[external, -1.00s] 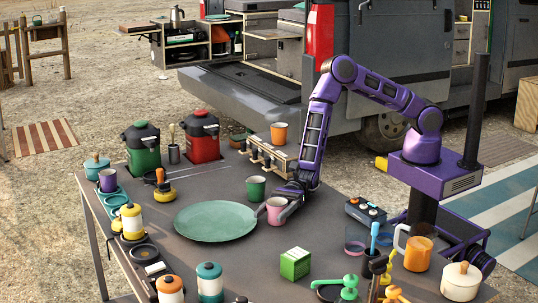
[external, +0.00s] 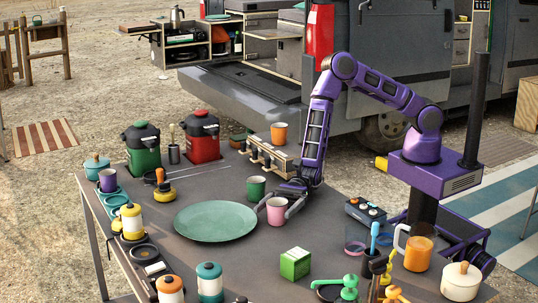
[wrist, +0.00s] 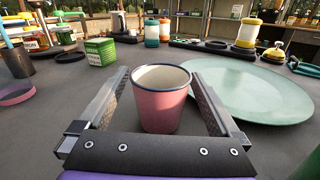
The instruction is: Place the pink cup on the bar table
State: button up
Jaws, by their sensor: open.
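The pink cup (external: 277,211) stands upright on the grey table (external: 335,235), right of the green plate and in front of the dark green cup. My gripper (external: 276,205) is low over the table with its fingers open around the pink cup. In the wrist view, the pink cup (wrist: 161,103) stands between the two spread fingers, with visible gaps to both. Its dark rim and pale, empty-looking inside show.
The green plate (external: 215,221) lies close to the left of the pink cup. The dark green cup (external: 256,188) is just behind it. A green box (external: 295,263) stands in front. Several canisters line the table's left side. Bare tabletop lies right of the box.

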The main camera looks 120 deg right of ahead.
aim_at(282, 202)
jog(key=v, duration=0.5)
jog(key=shift+s+d, duration=0.1)
jog(key=shift+s, duration=0.15)
jog(key=shift+r, duration=0.1)
